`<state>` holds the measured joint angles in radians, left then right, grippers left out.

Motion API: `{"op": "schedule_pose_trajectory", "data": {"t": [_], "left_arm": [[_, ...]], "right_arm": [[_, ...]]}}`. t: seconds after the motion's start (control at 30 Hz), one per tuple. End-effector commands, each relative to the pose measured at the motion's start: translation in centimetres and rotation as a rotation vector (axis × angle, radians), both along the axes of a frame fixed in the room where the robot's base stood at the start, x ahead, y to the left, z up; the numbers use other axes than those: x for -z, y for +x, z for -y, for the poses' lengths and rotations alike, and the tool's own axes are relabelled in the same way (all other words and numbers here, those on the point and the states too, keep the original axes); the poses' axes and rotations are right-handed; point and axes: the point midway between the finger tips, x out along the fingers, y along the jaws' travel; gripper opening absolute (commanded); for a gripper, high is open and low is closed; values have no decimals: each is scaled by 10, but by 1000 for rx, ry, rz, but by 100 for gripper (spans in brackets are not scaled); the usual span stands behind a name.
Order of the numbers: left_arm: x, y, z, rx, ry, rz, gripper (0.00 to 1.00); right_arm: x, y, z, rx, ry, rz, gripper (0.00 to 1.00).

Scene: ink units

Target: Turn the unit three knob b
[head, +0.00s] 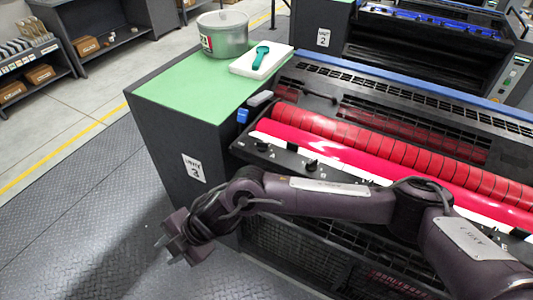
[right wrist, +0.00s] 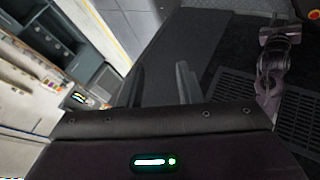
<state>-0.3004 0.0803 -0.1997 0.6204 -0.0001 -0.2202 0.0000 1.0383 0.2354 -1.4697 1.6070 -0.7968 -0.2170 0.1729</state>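Unit 3 is the black machine with a green top (head: 165,92) and a "UNIT 3" label (head: 194,168). Small black knobs stand on its front panel, one near the left end (head: 262,146) and one farther right (head: 312,165). Their letters are too small to read surely. My right arm crosses in front of the panel and hides part of it. My right gripper (head: 176,248) is off the unit's left front corner, over the floor, apart from the knobs. In the right wrist view its fingers (right wrist: 160,85) stand apart with nothing between them.
A metal pot (head: 223,38) and a white block with a teal tool (head: 262,56) stand on the green top. Red rollers (head: 375,140) run along the unit behind the panel. Unit 2 (head: 323,38) stands behind. The floor at left is clear.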

Motion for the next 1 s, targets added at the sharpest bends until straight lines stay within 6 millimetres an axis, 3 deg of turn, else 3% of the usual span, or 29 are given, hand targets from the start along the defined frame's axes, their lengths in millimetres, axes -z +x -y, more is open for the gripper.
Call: {"op": "schedule_pose_trajectory", "data": {"t": [0.1, 0.23, 0.4, 0.5, 0.6, 0.73, 1.0], "left_arm": [[0, 0, 0, 0, 0, 0, 36], [0, 0, 0, 1, 0, -1, 36], [0, 0, 0, 1, 0, -1, 36], [0, 0, 0, 1, 0, -1, 36], [0, 0, 0, 1, 0, 0, 36], [-1, 0, 0, 1, 0, -1, 36], [-16, 0, 0, 1, 0, 0, 36]], "right_arm": [[24, 46, 63, -59, -208, 15, 32], [22, 105, 149, -42, -426, -7, 32], [-31, 175, 265, 106, -644, -60, 32], [-69, 200, 314, 206, -712, -89, 32], [-97, 212, 345, 280, -744, -110, 32], [-111, 217, 362, 323, -759, -124, 32], [-77, 216, 363, 323, -761, -129, 32]]}}
